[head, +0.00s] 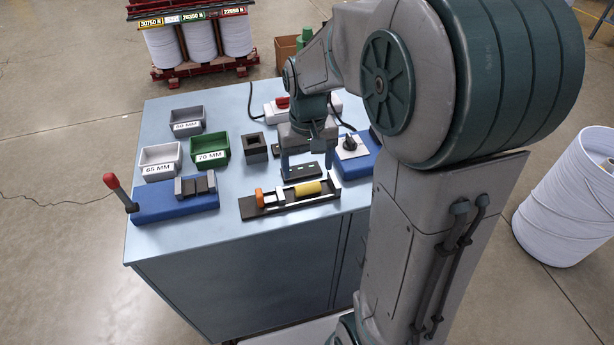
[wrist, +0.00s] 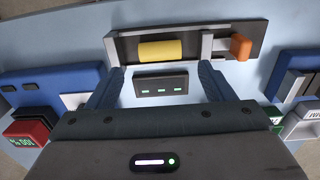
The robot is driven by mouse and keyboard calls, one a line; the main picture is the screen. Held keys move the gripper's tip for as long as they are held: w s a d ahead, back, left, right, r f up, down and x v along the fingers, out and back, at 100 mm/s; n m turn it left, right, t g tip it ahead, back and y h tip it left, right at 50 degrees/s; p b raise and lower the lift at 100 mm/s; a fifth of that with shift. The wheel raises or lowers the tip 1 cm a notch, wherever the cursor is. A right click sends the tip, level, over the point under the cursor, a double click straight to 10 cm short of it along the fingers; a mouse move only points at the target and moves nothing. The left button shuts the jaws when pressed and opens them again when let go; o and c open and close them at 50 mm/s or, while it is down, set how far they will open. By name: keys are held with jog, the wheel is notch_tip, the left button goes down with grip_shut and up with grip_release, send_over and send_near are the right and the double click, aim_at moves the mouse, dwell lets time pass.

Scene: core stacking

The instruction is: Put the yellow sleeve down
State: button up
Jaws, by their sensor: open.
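The yellow sleeve (head: 306,188) lies on its side in a dark tray-like fixture (head: 274,207) near the front edge of the bench. In the wrist view the sleeve (wrist: 161,50) sits towards the left of the fixture (wrist: 262,30), apart from my fingers. My gripper (head: 301,174) is above the bench, just behind the fixture. A small dark box with green lights (wrist: 160,90) shows beyond the palm, between the fingers.
The fixture has an orange knob (wrist: 241,47) at one end. Grey, white and green bins (head: 208,148) stand at the left of the blue bench (head: 230,105). A blue lever press (head: 165,205) is at front left, and a blue-based device (head: 355,158) at right.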

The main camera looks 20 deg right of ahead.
aim_at(308, 187)
notch_tip(308, 187, up, 6)
jog(key=s+f+t, duration=0.2)
jog(key=s, duration=1.1)
jog(key=shift+s+t, duration=0.4)
